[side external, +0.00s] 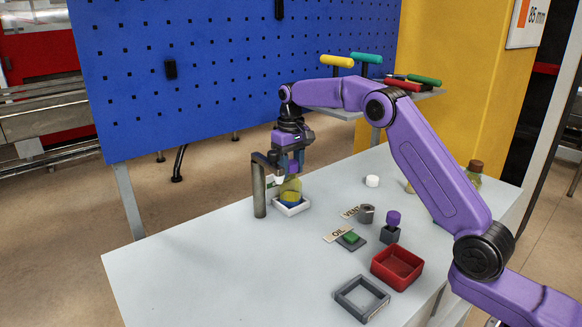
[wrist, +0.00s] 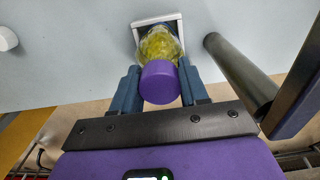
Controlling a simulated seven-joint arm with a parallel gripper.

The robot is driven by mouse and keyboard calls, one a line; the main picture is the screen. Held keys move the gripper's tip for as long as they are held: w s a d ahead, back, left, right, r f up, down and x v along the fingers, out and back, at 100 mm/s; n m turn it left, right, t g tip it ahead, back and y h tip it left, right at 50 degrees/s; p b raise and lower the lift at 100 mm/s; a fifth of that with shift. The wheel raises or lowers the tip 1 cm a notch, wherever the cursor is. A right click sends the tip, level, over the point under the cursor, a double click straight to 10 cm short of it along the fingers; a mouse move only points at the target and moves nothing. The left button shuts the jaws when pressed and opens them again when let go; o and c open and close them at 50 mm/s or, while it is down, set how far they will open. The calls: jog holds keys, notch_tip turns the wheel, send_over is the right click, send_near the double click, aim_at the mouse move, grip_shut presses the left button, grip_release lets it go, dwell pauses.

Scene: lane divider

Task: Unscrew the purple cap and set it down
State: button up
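A bottle of yellow liquid (side external: 290,189) stands in a small white square tray (side external: 293,210) with a blue part low on it. It also shows in the wrist view (wrist: 160,45). Its purple cap (wrist: 159,84) sits between my fingers at the bottle's mouth; I cannot tell whether it is still threaded. My gripper (side external: 289,168) points down over the bottle. In the wrist view my gripper (wrist: 160,80) has a blue finger against each side of the cap. In the side view the fingers mostly hide the cap.
A dark post (side external: 259,188) stands close left of the bottle. To the right are a white round piece (side external: 372,181), a grey nut (side external: 366,214), a purple-topped grey block (side external: 391,230), a green button (side external: 351,238), a red bin (side external: 397,266) and a grey frame (side external: 362,299). The front-left table is clear.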

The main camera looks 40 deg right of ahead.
jog(key=shift+n, duration=0.9)
jog(key=shift+n, duration=0.8)
jog(key=shift+n, duration=0.9)
jog(key=shift+n, duration=0.8)
